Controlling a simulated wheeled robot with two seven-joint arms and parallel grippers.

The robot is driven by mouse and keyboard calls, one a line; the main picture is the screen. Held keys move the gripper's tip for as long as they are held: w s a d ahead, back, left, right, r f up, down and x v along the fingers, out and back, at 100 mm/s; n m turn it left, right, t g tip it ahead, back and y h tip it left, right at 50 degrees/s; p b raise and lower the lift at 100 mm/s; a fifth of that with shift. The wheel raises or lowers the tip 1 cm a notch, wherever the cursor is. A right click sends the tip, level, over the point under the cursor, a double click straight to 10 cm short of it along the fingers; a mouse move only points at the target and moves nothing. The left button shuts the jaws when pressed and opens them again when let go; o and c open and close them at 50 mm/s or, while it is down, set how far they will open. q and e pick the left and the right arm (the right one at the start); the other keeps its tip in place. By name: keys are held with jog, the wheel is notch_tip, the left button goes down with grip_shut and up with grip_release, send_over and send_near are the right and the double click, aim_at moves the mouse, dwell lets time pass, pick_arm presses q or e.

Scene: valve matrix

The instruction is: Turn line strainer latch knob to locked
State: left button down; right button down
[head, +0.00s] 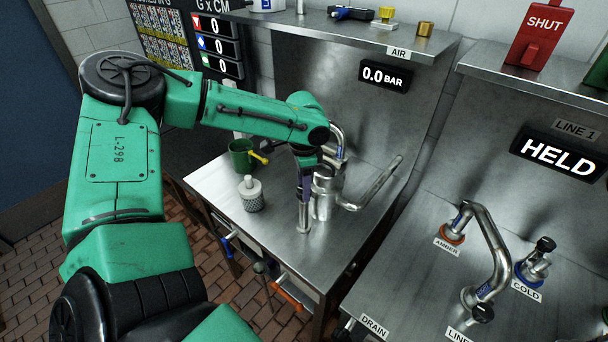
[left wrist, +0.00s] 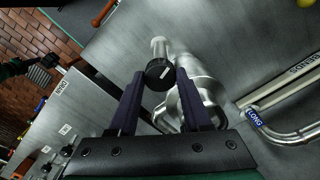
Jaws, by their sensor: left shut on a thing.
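The line strainer (head: 323,200) is a shiny metal body with pipework on the steel bench, partly hidden by my left gripper in the head view. Its body also shows in the left wrist view (left wrist: 194,75), behind my fingers. My left gripper (head: 306,190) points down at its near side. In the left wrist view, the gripper's dark purple fingers (left wrist: 160,75) are shut on a round black knob (left wrist: 157,69) with a short white mark. The mark lies at a slant. In the head view the knob is hidden. My right gripper is not in view.
A green mug (head: 241,154) and a knurled bottle (head: 250,194) stand left of the strainer. A bent pipe (head: 378,190) rises to its right. The right bench has a curved pipe (head: 493,245). Displays read "0.0 BAR" (head: 385,76) and "HELD" (head: 557,155).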

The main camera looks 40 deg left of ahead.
pick_arm(q)
jog(key=shift+w+m, duration=0.1)
jog(key=shift+m, duration=1.4)
jog(key=shift+c, duration=1.7)
grip_release()
notch_tip(320, 180, up, 15)
jog(key=b, duration=0.1)
jog(key=shift+f+b, duration=0.15)
jog(key=shift+b, duration=0.25)
